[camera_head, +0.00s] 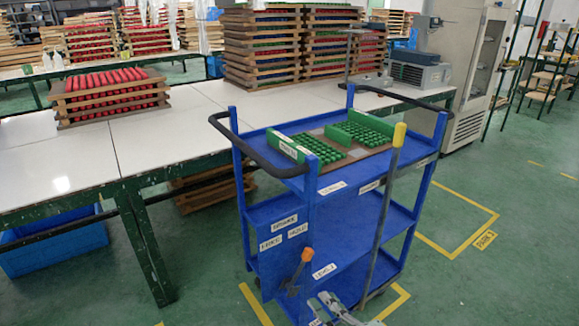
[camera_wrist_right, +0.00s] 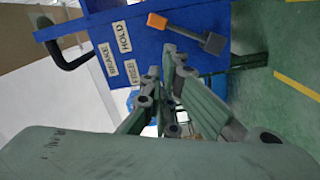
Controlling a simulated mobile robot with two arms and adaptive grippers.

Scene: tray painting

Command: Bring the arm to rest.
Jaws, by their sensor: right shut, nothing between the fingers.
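My right gripper (camera_head: 328,304) shows at the bottom edge of the head view, low in front of the blue cart (camera_head: 340,213). In the right wrist view the gripper's fingers (camera_wrist_right: 172,80) are together with nothing between them. They point toward the cart's side panel with the brake labels (camera_wrist_right: 118,60). An orange-tipped lever (camera_head: 306,256) on the cart stands just above the gripper in the head view. It also shows in the right wrist view (camera_wrist_right: 180,28), apart from the fingers. My left gripper is in neither view.
A tray with green pieces (camera_head: 340,143) lies on the cart's top. A yellow-tipped pole (camera_head: 392,185) stands at its right side. A white table (camera_head: 160,130) with stacked trays of red pieces (camera_head: 112,97) is at left. Green floor with yellow lines (camera_head: 465,230) is free at right.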

